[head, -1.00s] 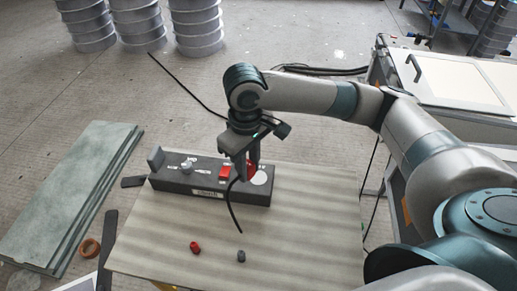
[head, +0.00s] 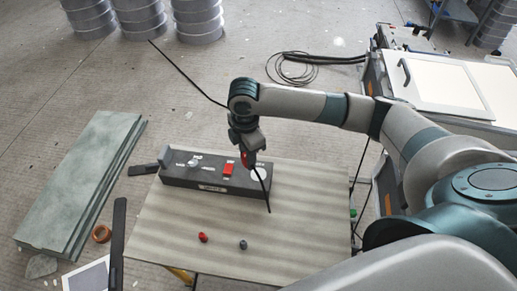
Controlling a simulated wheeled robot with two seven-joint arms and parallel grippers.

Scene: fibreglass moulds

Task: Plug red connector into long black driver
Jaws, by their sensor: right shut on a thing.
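The long black driver (head: 180,180) is a long dark box with a label on its front, lying on the table. Its top carries a grey knob at the left, a red switch (head: 228,169) and a white disc (head: 260,174) at the right. My right gripper (head: 246,157) is above the box's right part, between switch and disc. It is shut on a red connector (head: 244,159) with a black cable (head: 264,192) that hangs over the box's front. Fingers hide most of the connector; I cannot tell whether it touches the box. My left gripper is not in view.
A small red piece (head: 203,237) and a small grey piece (head: 243,244) lie on the table (head: 310,220). Green-grey slabs (head: 80,180) and a brown tape roll (head: 102,233) lie on the floor at left. A white-topped cabinet (head: 435,88) stands right. The table's right part is clear.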

